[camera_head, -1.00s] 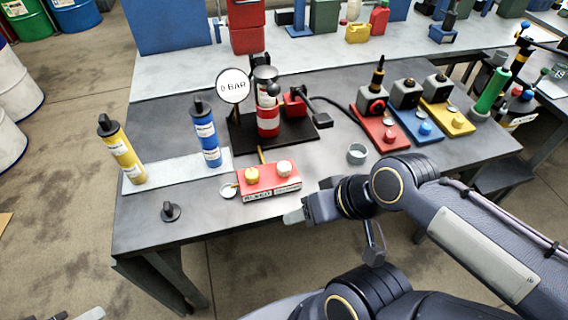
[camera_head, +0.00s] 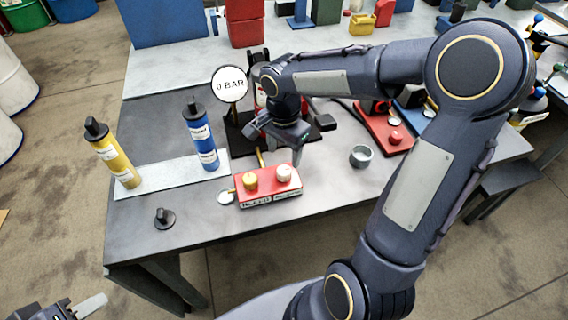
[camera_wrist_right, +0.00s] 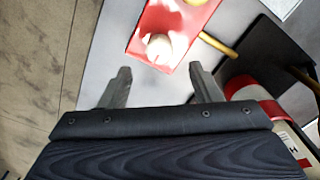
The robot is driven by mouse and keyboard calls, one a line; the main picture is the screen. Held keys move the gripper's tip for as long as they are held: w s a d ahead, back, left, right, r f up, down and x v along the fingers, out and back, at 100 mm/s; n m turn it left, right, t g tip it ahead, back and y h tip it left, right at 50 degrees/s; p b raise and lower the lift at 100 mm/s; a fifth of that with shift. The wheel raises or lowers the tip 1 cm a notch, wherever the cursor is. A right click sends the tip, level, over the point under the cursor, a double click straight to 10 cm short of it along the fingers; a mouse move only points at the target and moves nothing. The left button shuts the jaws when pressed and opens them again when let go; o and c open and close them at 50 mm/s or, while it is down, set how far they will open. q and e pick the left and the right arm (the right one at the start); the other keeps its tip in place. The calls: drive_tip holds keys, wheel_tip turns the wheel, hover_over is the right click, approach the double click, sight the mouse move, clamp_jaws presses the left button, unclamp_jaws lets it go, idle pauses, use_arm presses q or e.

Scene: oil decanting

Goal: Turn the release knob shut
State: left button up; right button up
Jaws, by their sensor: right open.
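A red block (camera_head: 268,200) with a label on its front stands near the table's front edge. It carries a yellow knob (camera_head: 250,181) on the left and a white knob (camera_head: 283,173) on the right; I cannot read which is the release knob. In the right wrist view the block (camera_wrist_right: 135,45) is at the top, with a pale knob (camera_wrist_right: 159,48) near its edge. My right gripper (camera_wrist_right: 163,82) is open and empty, pointing towards that knob and apart from it. In the head view it (camera_head: 298,158) hangs above and behind the white knob. My left gripper (camera_head: 90,304) is at the bottom left corner, partly cut off.
A round gauge (camera_head: 229,84) reading 0 BAR stands behind the block. A brass pipe (camera_wrist_right: 219,45) runs from the block to the black base. A blue bottle (camera_head: 201,138) and yellow bottle (camera_head: 112,155) stand left on a pale strip. A grey cup (camera_head: 361,156) stands right.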

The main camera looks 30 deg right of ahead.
sight(284, 170)
wheel_tip(284, 170, down, 6)
drive_tip(key=shift+f, duration=0.2)
drive_tip(key=c, duration=1)
